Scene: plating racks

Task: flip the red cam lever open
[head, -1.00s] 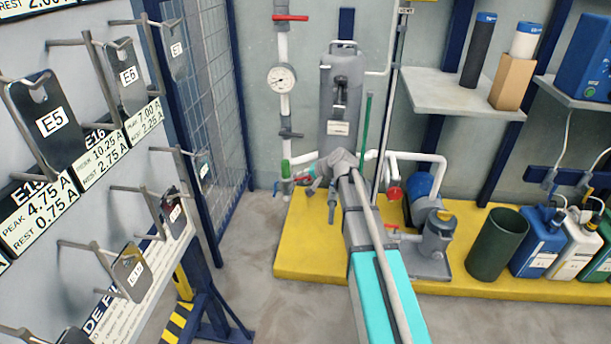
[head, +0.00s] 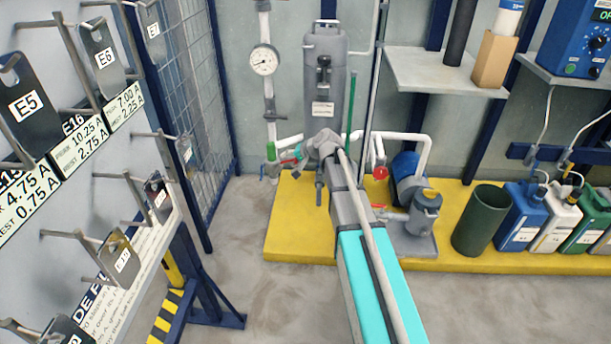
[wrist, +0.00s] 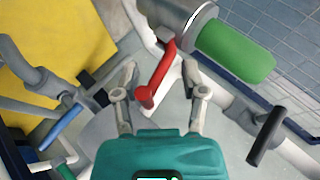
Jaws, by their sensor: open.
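The red cam lever (wrist: 156,76) shows in the wrist view, hinged at a grey metal coupling (wrist: 178,18) and pointing down towards my gripper. A green cylinder (wrist: 236,52) extends right from the coupling. My gripper (wrist: 160,68) is open, one finger on each side of the lever. I see gaps between the lever and both fingers; it is not gripped. In the head view, the small red lever (head: 291,160) shows beside the green piece (head: 271,150), left of my wrist. My fingers are too small to make out clearly there.
A grey tank (head: 322,90) and a pressure gauge pipe (head: 265,105) stand behind. A mesh fence (head: 195,90) and a hanging rack are left. A blue-handled part (wrist: 62,127) and a black handle (wrist: 266,138) flank my gripper. A yellow platform (head: 290,235) lies below.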

